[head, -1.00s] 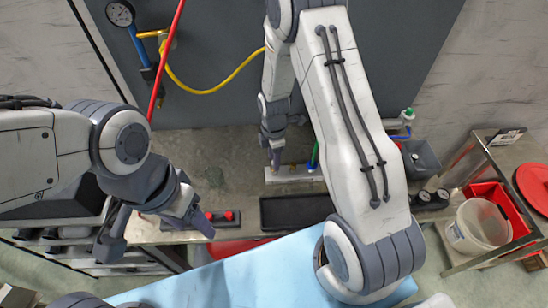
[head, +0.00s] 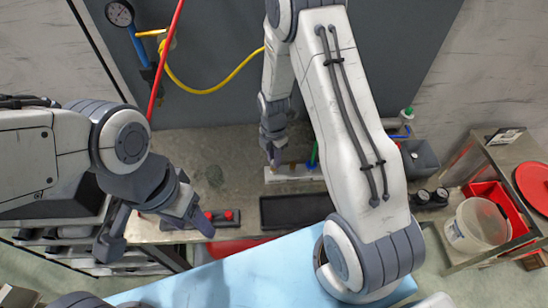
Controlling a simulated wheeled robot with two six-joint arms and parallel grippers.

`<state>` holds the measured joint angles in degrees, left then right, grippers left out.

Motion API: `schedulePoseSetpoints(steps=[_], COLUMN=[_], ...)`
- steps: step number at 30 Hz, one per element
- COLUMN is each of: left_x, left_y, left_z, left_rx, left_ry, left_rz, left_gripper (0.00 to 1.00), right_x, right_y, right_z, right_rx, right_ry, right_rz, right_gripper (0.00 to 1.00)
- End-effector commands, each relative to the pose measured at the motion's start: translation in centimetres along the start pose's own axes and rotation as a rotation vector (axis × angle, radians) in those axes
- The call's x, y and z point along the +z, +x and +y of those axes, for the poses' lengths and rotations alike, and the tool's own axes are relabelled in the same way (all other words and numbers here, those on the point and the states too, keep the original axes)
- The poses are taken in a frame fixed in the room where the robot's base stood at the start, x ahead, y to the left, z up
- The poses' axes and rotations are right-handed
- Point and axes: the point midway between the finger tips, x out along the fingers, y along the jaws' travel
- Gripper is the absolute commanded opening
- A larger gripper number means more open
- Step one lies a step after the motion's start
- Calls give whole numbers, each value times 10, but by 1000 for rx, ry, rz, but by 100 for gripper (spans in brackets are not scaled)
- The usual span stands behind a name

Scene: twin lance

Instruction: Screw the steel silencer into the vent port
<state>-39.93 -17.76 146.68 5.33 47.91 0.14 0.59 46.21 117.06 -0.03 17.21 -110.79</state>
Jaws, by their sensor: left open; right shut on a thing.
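My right gripper (head: 275,158) points down at the left part of a pale block (head: 290,174) on the bench. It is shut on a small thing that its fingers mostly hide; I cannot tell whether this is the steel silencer. The vent port cannot be made out, and the gripper covers part of the block. A small brass-coloured piece (head: 291,166) and a green piece (head: 314,155) stand at the block to the right of the gripper. My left gripper (head: 157,236) is open and empty at the bench's front left.
A black tray (head: 296,210) lies in front of the block. Red buttons (head: 229,215) sit near my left gripper. A cart with a white bucket (head: 478,226) stands at right. The bench's middle left is clear.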

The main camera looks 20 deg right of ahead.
Motion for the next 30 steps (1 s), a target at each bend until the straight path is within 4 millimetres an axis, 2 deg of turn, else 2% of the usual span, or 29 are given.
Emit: schedulePoseSetpoints(steps=[2, 30], left_x=[0, 0], left_y=[0, -1], left_z=[0, 0], left_rx=[0, 0], left_ry=[0, 0], left_rz=[0, 0], left_gripper=[60, 60], right_x=[2, 1], right_y=[-2, -2], right_z=[6, 7], right_rx=[18, 24], right_ry=[93, 1562], right_rz=[-6, 11], right_gripper=[0, 0])
